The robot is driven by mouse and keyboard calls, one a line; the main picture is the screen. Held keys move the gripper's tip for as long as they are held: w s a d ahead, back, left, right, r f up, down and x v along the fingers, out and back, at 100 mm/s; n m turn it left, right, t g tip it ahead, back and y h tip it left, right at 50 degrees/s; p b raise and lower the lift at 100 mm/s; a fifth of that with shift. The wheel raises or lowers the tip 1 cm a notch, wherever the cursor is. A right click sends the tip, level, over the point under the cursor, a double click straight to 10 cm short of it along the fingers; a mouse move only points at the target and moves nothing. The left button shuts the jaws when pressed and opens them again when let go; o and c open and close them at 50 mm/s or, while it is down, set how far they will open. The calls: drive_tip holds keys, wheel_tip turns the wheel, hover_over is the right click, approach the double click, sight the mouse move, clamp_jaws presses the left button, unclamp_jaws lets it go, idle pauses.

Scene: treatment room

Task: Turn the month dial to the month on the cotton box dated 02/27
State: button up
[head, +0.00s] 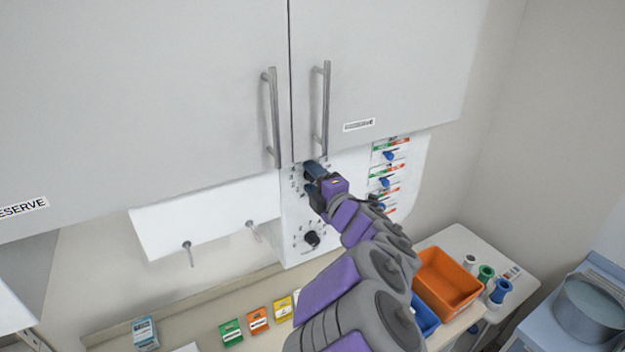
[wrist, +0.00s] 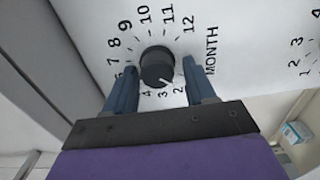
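The month dial (wrist: 157,68) is a round black knob on the white panel, ringed by numbers with the word MONTH beside it. Its white mark points to the lower right, towards the 2, near the 3. My gripper (wrist: 162,92) is open, with one blue-grey finger on each side of the knob's lower part; I cannot tell whether either touches it. In the head view my gripper (head: 313,182) is at the panel just below the cabinet doors and hides most of the dial. A blue and white box (head: 145,333) lies on the counter; its date is unreadable and I cannot tell whether it is the cotton box.
A second black dial (head: 312,239) sits lower on the panel. Blue switches (head: 385,182) are to the right. Door handles (head: 322,108) stick out above my gripper. Small green (head: 231,332), orange and yellow boxes lie on the counter. An orange bin (head: 446,280) stands at right.

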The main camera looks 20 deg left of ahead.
drive_tip(key=shift+w+d+f, duration=0.1)
drive_tip(key=shift+w+d, duration=0.15)
drive_tip(key=shift+d, duration=0.2)
drive_tip(key=c, duration=0.3)
drive_tip(key=shift+s+d, duration=0.1)
drive_tip(key=c, duration=0.5)
drive_tip(key=m+p, duration=0.1)
drive_tip(key=m, duration=0.4)
drive_tip(key=o, duration=1.1)
drive_tip(key=shift+a, duration=0.3)
drive_tip(key=shift+c, duration=0.2)
drive_tip(key=shift+d, duration=0.2)
